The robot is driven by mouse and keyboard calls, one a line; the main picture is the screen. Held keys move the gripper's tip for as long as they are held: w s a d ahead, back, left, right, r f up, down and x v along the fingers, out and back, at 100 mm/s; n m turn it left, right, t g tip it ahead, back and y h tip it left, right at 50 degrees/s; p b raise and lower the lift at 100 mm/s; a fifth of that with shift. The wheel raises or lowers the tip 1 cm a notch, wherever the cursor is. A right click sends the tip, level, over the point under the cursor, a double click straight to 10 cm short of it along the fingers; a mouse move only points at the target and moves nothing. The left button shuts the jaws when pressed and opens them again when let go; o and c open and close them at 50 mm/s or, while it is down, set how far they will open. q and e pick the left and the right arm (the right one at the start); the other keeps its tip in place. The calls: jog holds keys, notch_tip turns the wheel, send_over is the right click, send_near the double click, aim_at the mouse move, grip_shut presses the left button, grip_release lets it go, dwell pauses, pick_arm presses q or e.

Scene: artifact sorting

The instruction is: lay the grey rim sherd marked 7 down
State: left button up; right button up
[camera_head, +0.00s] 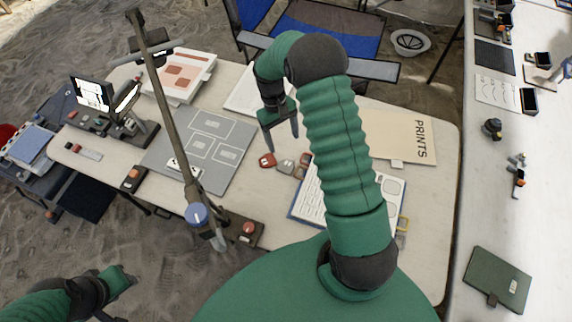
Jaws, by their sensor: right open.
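My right gripper (283,143) is open and empty, its fingers pointing down just behind a small group of sherds on the table. A reddish sherd (267,160) lies at the left of the group. A greyish sherd (286,167) lies beside it, and more brownish pieces (303,171) lie to the right, partly hidden by my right arm. The marks are too small to read, so I cannot tell which sherd is the 7. My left gripper (106,314) is low at the left, partly cut off by the frame's bottom edge; its fingers are unclear.
A grey mat with outlined fields (186,128) lies left of the sherds. A jointed stand (168,95) rises over it. A white tray (180,91) is behind, a PRINTS folder (398,137) at right.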

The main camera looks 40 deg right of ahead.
aim_at(286, 166)
jog(key=x, duration=0.3)
jog(key=a+x, duration=0.1)
jog(key=x, duration=0.2)
jog(key=p+x, duration=0.1)
jog(key=x, duration=0.2)
jog(key=shift+w+a+f, duration=0.1)
jog(key=shift+a+f, duration=0.1)
jog(key=shift+f, duration=0.1)
jog(key=shift+d+f, duration=0.3)
jog(key=shift+f, duration=0.05)
jog(key=shift+a, duration=0.2)
jog(key=c, duration=1)
jog(key=shift+d+r, duration=0.1)
jog(key=shift+c, duration=1.2)
